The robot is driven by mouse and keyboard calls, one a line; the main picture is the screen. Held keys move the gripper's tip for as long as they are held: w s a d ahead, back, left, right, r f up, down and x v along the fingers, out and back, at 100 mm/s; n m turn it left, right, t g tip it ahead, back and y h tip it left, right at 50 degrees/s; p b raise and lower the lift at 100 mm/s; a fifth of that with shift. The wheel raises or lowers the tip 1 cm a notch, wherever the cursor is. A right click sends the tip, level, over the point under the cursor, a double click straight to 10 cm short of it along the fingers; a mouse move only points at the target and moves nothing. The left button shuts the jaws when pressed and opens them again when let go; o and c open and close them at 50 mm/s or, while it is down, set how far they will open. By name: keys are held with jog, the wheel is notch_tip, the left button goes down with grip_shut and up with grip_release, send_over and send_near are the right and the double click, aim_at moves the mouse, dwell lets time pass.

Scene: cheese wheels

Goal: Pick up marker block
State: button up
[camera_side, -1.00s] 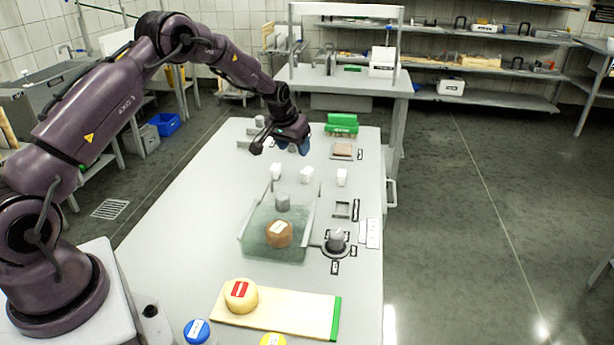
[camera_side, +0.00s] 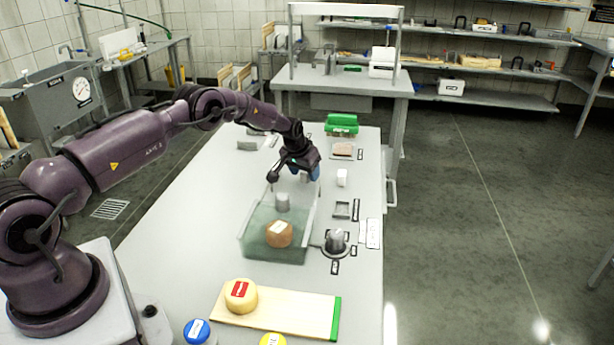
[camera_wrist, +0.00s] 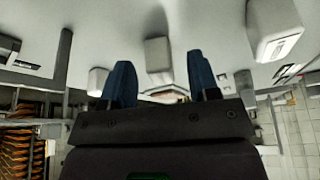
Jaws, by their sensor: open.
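Several small white blocks could be the marker block; I cannot tell which by its markings. In the side view one white block (camera_side: 342,177) stands right of my gripper (camera_side: 306,171); the other two are hidden behind it. The wrist view shows three blocks: one (camera_wrist: 157,52) in the gap between my blue fingers, one (camera_wrist: 97,82) left of them, and a larger-looking one (camera_wrist: 273,28) with a marked face at right. My gripper is open and empty, pointing down low over the table. I cannot tell its exact height.
A clear tank (camera_side: 247,247) with a brown cheese wheel (camera_side: 279,234) and a grey cylinder (camera_side: 282,202) stands close in front of my gripper. A yellow cheese (camera_side: 241,296) sits on a board (camera_side: 285,317).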

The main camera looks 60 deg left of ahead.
jog(key=shift+c, duration=0.4)
jog(key=c, duration=0.9)
jog(key=shift+r, duration=0.15)
